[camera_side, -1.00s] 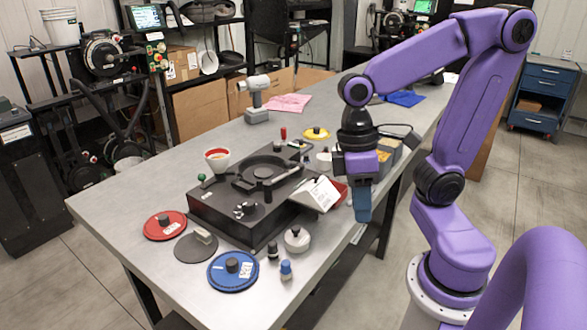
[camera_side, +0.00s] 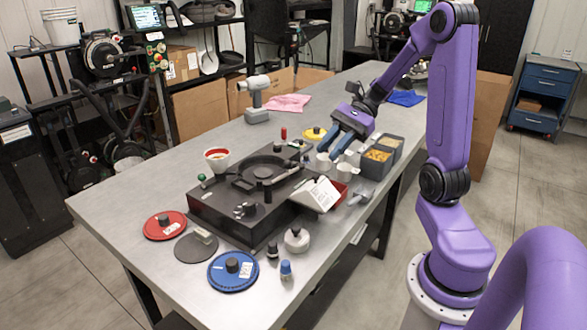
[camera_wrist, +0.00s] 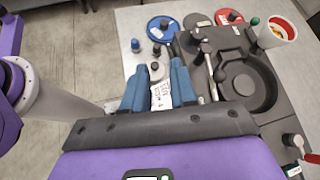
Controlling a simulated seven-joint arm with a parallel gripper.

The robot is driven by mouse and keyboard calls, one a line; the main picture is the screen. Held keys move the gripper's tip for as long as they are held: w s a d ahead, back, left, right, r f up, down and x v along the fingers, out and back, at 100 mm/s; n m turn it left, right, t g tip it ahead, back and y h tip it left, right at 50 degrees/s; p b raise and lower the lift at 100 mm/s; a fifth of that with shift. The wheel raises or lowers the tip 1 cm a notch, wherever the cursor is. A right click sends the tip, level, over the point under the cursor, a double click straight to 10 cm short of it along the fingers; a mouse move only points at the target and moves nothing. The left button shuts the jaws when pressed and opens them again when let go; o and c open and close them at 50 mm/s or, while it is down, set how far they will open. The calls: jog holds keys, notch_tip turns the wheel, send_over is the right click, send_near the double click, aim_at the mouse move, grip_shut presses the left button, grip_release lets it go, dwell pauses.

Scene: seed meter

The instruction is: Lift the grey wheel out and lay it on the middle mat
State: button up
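The black seed meter (camera_side: 225,210) stands mid-table. Its round recess (camera_side: 262,170) also shows in the wrist view (camera_wrist: 250,88); everything inside is dark, and I cannot tell a separate grey wheel there. A dark grey disc (camera_side: 188,252) lies between a red disc with a knob (camera_side: 160,230) and a blue disc with a knob (camera_side: 228,280); a grey block-like piece (camera_side: 204,236) stands on it. I cannot tell whether this disc is mat or wheel. My gripper (camera_side: 335,155) is open and empty, above the table right of the meter. Its blue fingers show apart in the wrist view (camera_wrist: 158,90).
A white labelled flap (camera_side: 318,194) and red bin stick out at the meter's right. Grey bins with yellow grain (camera_side: 378,155), small white cups (camera_side: 323,161) and a yellow disc (camera_side: 313,134) are near my gripper. A red-and-white cup (camera_side: 217,158) stands behind the meter.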

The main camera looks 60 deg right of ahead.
jog(key=d+m+t+h, duration=0.3)
jog(key=d+m+t, duration=0.7)
jog(key=d, duration=0.7)
jog(key=m, duration=0.1)
send_near(295, 163)
jog(key=shift+g, duration=0.4)
jog(key=shift+w+d+r+x, duration=0.1)
jog(key=shift+x, duration=1.25)
jog(key=shift+w+d+r+x, duration=0.1)
jog(key=shift+x, duration=1.25)
jog(key=shift+w+r+x, duration=0.1)
jog(key=shift+x, duration=1.25)
jog(key=shift+c, duration=0.3)
jog(key=shift+s, duration=0.1)
grip_shut()
